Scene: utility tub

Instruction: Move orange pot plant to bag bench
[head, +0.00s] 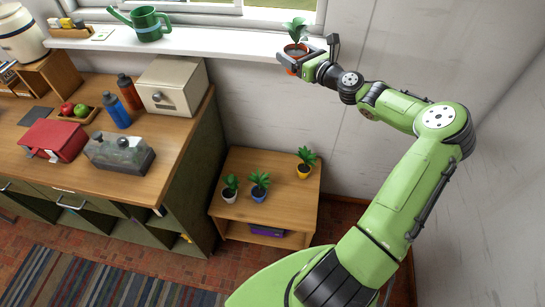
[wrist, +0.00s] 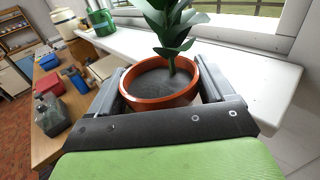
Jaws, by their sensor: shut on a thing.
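The orange pot plant (head: 294,50) has green leaves and dark soil, and stands upright at the right end of the white windowsill in the head view. My gripper (head: 306,58) is shut on it. In the wrist view the orange pot (wrist: 160,98) sits between the two fingers of my gripper (wrist: 178,98), one at each side. I cannot tell whether the pot touches the sill. The low wooden bench (head: 284,177) stands below, right of the counter, and bears three small potted plants.
White (head: 230,186), blue (head: 259,184) and yellow (head: 305,160) pots stand on the bench, with bare wood between them. A green watering can (head: 148,24) is on the windowsill (head: 215,44). The counter holds a cream box (head: 172,86) and bottles (head: 118,112).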

